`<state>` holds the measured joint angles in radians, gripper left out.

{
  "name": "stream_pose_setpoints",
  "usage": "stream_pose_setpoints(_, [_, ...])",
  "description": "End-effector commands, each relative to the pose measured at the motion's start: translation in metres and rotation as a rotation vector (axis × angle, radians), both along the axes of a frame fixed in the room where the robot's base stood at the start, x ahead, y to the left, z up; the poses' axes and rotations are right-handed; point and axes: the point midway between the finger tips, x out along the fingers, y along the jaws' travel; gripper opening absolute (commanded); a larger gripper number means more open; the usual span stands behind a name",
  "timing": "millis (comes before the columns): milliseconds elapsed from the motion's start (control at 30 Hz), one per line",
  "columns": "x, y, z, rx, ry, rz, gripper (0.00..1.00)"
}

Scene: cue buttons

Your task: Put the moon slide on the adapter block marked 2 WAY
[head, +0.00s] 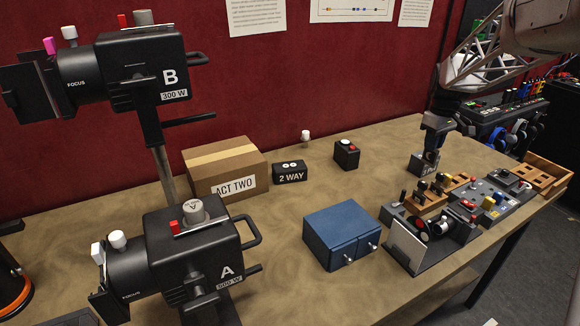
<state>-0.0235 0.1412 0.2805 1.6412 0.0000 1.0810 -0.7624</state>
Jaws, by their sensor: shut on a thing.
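The black adapter block marked 2 WAY (290,172) stands on the table right of the cardboard box, with two pale round spots on top. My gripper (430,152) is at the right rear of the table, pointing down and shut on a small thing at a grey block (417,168). The held thing is mostly hidden by the fingers, and I cannot tell whether it is the moon slide. My gripper is well to the right of the adapter block. No moon mark is readable in this view.
A cardboard box marked ACT TWO (226,168), a blue box (341,236) and a black button box (346,154) stand on the table. Lamps A (200,262) and B (150,75) fill the left. A wooden rack (432,203) and wooden tray (541,172) are at right.

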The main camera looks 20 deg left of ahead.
Motion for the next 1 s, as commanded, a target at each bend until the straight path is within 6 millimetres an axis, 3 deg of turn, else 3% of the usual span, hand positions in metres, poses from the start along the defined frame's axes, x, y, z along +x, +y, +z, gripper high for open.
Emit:
stream_pose_setpoints(467, [-0.019,0.122,0.001,0.001,-0.002,0.004,0.0])
stream_pose_setpoints(1000, [-0.067,0.26,0.001,0.001,-0.002,0.004,0.0])
